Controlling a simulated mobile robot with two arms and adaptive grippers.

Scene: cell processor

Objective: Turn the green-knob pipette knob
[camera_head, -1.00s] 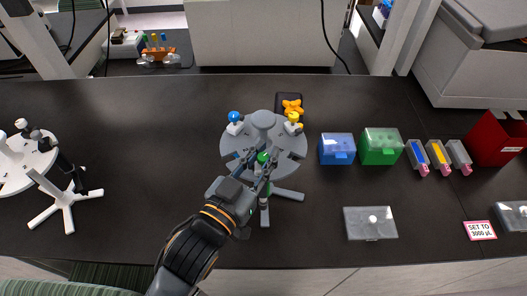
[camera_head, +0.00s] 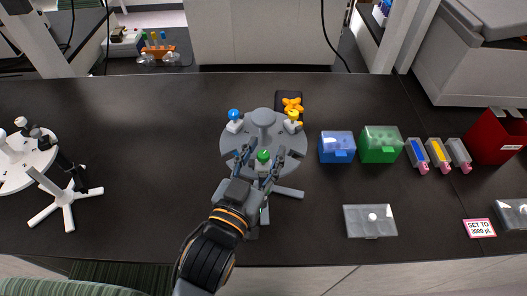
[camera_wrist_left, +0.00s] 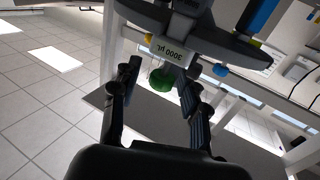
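The green knob (camera_head: 263,155) tops a pipette hanging at the front of the grey round carousel stand (camera_head: 235,150). In the left wrist view the green knob (camera_wrist_left: 161,80) sits between the fingers, and a label on the pipette (camera_wrist_left: 172,50) reads 3000 µL, upside down. My left gripper (camera_head: 262,162) is open, with one finger on each side of the green knob; its fingers (camera_wrist_left: 160,88) look apart from the knob in the wrist view. The pipette's body is largely hidden behind my gripper. My right gripper is not in view.
Blue (camera_head: 234,115) and yellow (camera_head: 293,115) knobs stand on the same carousel. A blue box (camera_head: 337,148), a green box (camera_head: 381,146) and a clear-lidded box (camera_head: 370,222) lie to the right. A card (camera_head: 480,229) reads SET TO 3000 µL. A white stand (camera_head: 66,196) is at left.

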